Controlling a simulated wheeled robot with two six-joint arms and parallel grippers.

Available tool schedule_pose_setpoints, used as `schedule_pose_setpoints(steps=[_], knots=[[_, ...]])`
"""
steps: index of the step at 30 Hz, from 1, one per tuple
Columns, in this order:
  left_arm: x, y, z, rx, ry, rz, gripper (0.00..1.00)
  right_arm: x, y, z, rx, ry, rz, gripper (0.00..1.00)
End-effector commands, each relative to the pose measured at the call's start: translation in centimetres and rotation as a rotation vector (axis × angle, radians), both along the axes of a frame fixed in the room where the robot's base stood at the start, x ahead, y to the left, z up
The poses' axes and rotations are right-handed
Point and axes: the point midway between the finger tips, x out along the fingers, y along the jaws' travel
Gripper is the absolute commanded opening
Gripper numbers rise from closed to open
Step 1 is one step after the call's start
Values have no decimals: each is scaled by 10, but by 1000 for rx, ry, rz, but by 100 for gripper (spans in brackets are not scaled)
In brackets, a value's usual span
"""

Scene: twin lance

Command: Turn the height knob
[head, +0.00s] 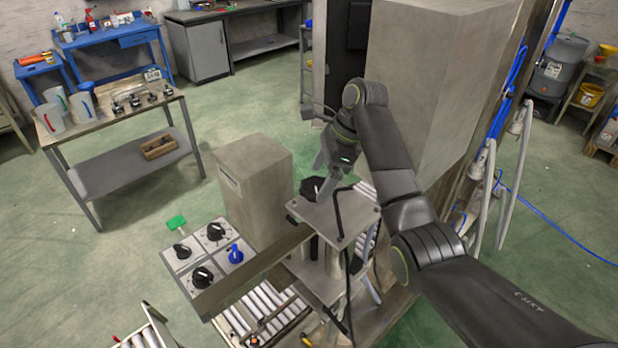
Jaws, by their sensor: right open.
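A black knob (311,187) sits on top of a grey metal plate (352,205) on a stand in the middle of the machine. I take it to be the height knob, though no label is readable. My right gripper (322,176) is open and points down at this knob, with its fingertips close by it. I cannot tell if they touch the knob, and the fingers partly hide it. My left gripper is not in view.
A roller conveyor (262,306) runs below. A tall cabinet (428,80) stands behind my right arm.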

Motion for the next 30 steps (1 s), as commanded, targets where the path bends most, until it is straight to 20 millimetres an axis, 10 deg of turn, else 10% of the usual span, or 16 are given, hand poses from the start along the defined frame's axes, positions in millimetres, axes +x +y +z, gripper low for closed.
schedule_pose_setpoints(steps=[16,26,30], knots=[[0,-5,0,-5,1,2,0,-5,-1,-20,-1,-1,-7,84],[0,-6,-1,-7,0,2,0,-5,-1,-20,-1,-1,-7,41],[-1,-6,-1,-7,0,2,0,-5,-1,-20,0,0,-2,41]])
